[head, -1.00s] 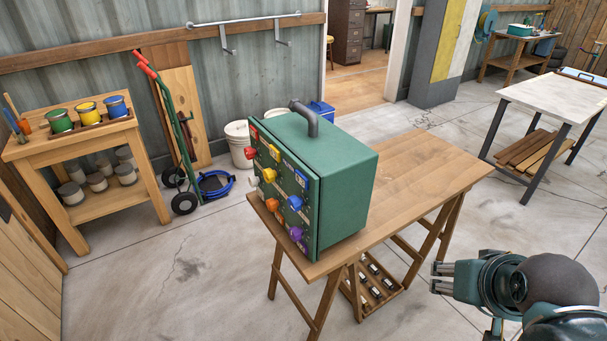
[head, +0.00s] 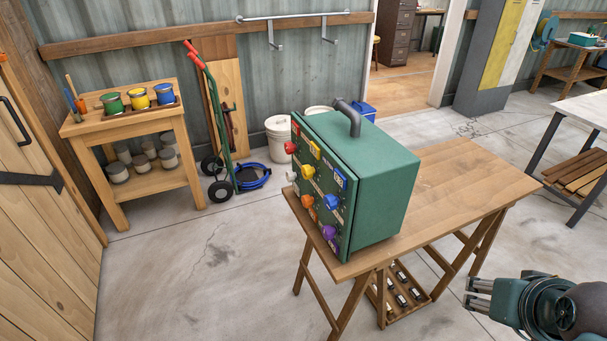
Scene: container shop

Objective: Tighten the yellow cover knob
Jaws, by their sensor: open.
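The yellow cover knob (head: 308,171) is on the front panel of a green box (head: 385,190), in the upper middle, right of a red knob (head: 291,147) and beside a yellow label. White, orange, purple and blue knobs share the panel. The panel faces left and is seen at a steep angle, so how tight the yellow knob is cannot be told. My gripper (head: 478,294) is at the lower right, open and empty, pointing left. It is well apart from the box, in front of the table's right side.
The box stands on the left end of a wooden trestle table (head: 462,190), whose right part is bare. A low crate (head: 402,292) of small items is under it. A hand truck (head: 222,130), white bucket (head: 278,138) and paint bench (head: 150,185) stand behind left. The floor left of the box is clear.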

